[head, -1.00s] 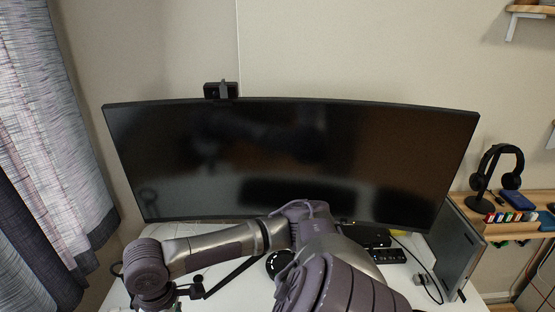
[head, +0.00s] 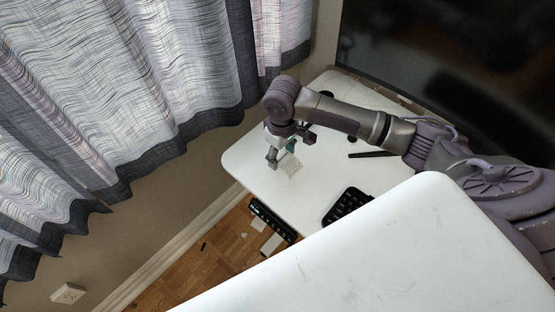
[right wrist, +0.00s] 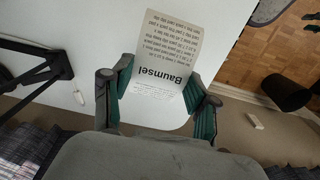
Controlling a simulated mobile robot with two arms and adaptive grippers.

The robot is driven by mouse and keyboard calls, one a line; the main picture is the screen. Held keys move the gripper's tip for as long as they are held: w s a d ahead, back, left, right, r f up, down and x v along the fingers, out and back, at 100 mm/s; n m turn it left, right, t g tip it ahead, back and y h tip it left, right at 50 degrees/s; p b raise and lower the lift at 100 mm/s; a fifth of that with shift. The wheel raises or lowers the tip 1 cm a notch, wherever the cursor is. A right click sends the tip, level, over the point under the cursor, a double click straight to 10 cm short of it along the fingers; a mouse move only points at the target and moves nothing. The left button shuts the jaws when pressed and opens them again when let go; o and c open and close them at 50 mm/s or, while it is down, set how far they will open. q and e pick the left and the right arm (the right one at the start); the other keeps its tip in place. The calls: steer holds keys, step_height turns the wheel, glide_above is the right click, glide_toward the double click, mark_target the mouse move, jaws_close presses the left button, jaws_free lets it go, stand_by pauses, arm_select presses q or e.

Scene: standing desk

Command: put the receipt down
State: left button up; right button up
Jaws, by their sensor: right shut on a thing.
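The receipt (right wrist: 160,45) is a pale paper strip printed "Baumsel" with rows of small text. In the right wrist view it sits between the green-padded fingers of my right gripper (right wrist: 158,92), which is shut on it. In the head view the receipt (head: 290,166) shows beside my right gripper (head: 281,157), over the left end of the white desk (head: 312,190). I cannot tell whether the paper touches the desk top. My left gripper is not in view.
A black keyboard-like object (head: 346,205) lies near the desk's front edge, and a black bar (head: 372,154) lies farther back. The monitor (head: 430,60) stands at the back right. Curtains (head: 130,90) hang at the left. Wood floor (head: 225,245) shows beyond the desk edge.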

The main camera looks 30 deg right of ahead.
steer(key=shift+w+a+f, duration=0.4)
steer(key=shift+w+f, duration=0.05)
steer(key=shift+w, duration=0.2)
steer(key=shift+f, duration=2)
steer(key=shift+f, duration=0.1)
steer(key=o, duration=0.7)
steer(key=shift+c, duration=0.2)
step_height(320, 180, up, 12)
steer(key=shift+r, duration=0.15)
steer(key=shift+s, duration=0.1)
